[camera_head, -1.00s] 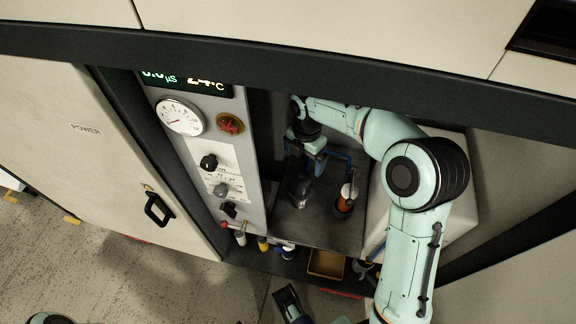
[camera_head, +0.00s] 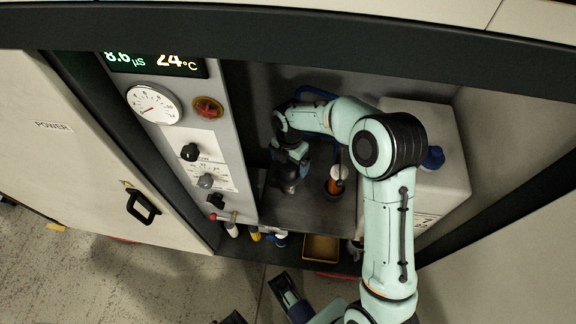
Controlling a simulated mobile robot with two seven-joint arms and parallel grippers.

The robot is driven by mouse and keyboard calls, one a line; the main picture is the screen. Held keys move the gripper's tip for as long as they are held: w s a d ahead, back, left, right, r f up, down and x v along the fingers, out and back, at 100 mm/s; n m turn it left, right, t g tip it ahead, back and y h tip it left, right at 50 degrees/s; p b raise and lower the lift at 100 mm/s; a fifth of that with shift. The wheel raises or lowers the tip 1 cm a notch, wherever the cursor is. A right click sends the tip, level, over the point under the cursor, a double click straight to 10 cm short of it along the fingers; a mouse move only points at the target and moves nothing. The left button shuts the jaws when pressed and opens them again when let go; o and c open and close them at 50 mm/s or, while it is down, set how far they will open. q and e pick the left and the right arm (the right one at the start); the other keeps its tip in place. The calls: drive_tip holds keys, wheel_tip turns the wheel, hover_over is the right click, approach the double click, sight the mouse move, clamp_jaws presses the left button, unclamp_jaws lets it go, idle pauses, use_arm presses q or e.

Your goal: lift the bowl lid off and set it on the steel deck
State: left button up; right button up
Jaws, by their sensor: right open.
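My right gripper (camera_head: 290,172) is inside the cabinet recess, pointing down and open. It is right over a dark grey metal piece (camera_head: 289,187), which seems to be the lidded bowl. The gripper hides most of it, so I cannot make out the lid or tell whether the fingers touch it. The steel deck (camera_head: 308,213) is the dark grey surface under them, bare toward its front edge.
A white container with a blue cap (camera_head: 440,135) stands farther right. The control panel (camera_head: 205,160) borders the left. Small bottles and a yellow tray (camera_head: 321,249) are below the deck.

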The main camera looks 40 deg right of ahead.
wheel_tip(320, 180, down, 2)
drive_tip(key=shift+f, duration=0.1)
drive_tip(key=c, duration=1)
